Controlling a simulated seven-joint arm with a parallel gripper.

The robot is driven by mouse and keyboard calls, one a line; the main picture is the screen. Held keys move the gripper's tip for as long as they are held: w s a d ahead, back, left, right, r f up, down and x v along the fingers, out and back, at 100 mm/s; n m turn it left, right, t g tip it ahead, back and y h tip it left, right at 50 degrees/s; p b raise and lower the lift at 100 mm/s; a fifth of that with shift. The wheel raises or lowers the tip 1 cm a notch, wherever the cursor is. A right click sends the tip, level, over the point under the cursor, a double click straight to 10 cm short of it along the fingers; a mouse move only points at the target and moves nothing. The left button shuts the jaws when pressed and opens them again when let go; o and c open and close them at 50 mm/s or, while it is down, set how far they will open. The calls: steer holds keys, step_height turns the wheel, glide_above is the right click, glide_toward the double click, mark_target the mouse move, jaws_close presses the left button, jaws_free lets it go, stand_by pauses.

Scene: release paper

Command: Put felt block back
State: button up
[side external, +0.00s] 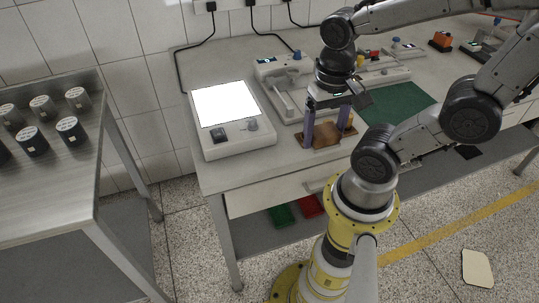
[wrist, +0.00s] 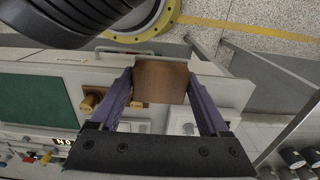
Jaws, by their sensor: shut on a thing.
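A brown block, which I take to be the felt block (wrist: 161,81), sits between the two purple fingers of my gripper (wrist: 161,84) in the wrist view. The fingers press on its two opposite sides. In the side view my gripper (side external: 324,137) points down at the front edge of the bench, right of the light box. Brown material (side external: 327,134) shows between and below the fingers there; I cannot tell block from board in it. A brown wooden piece with rounded ends (wrist: 91,102) lies left of the block in the wrist view, partly hidden by a finger.
A white light box (side external: 258,125) with a lit panel stands left of my gripper. A green mat (side external: 405,102) lies to the right, and a pale device (side external: 280,66) stands behind. A steel table (side external: 50,170) with several dark cylinders is at far left.

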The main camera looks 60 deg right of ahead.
steer(key=w+d+f, duration=0.2)
steer(key=w+f, duration=0.2)
steer(key=w, duration=0.5)
glide_above(270, 158)
step_height(270, 158, down, 6)
steer(key=shift+r, duration=0.2)
steer(key=shift+f, duration=1.55)
steer(key=shift+f, duration=0.15)
steer(key=o, duration=1.2)
steer(key=shift+c, duration=0.2)
